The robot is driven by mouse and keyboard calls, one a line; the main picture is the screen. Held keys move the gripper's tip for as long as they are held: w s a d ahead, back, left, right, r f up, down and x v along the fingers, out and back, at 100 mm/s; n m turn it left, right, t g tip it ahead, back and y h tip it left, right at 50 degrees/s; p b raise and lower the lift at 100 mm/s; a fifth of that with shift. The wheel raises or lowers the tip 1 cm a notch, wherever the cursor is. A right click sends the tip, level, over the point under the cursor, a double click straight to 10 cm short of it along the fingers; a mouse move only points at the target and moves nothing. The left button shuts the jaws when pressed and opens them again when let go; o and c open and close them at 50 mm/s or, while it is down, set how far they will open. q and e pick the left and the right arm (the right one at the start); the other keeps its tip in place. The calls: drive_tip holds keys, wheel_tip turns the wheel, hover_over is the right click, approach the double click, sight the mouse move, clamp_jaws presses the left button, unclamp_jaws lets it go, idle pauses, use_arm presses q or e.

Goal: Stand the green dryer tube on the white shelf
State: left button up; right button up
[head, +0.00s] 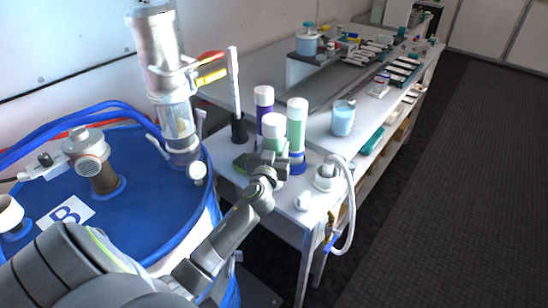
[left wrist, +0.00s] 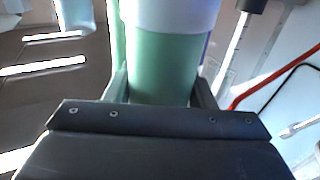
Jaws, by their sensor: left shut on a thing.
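My left gripper (head: 270,160) is shut on a green dryer tube with a white cap (head: 274,131), near the front of the white table (head: 318,125). The tube looks upright; its lower end is hidden behind the gripper. In the left wrist view the green tube (left wrist: 163,65) stands between the two fingers. A second, taller green tube with a white cap and blue base (head: 297,125) stands just right of it. A purple tube with a white cap (head: 264,105) is just behind. A raised white shelf (head: 300,70) stands at the table's back. My right gripper is not in view.
A blue drum (head: 130,190) stands at the left, with a metal-and-glass column (head: 165,85) beside the table. A white rod in a black base (head: 236,95) stands left of the tubes. A blue beaker (head: 343,118) and a white hose fitting (head: 328,178) are to the right.

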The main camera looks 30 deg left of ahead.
use_arm(q)
drive_tip(key=shift+f, duration=0.8)
drive_tip(key=shift+r, duration=0.1)
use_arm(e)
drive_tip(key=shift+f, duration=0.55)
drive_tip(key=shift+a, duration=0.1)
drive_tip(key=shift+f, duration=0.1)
use_arm(q)
drive_tip(key=o, duration=0.8)
drive_tip(key=shift+f+b, duration=0.2)
drive_tip(key=shift+b, duration=0.15)
drive_tip(key=o, duration=0.5)
drive_tip(key=shift+r, duration=0.1)
drive_tip(key=shift+c, duration=0.2)
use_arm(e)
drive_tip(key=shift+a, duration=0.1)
use_arm(q)
drive_tip(key=shift+r, duration=0.1)
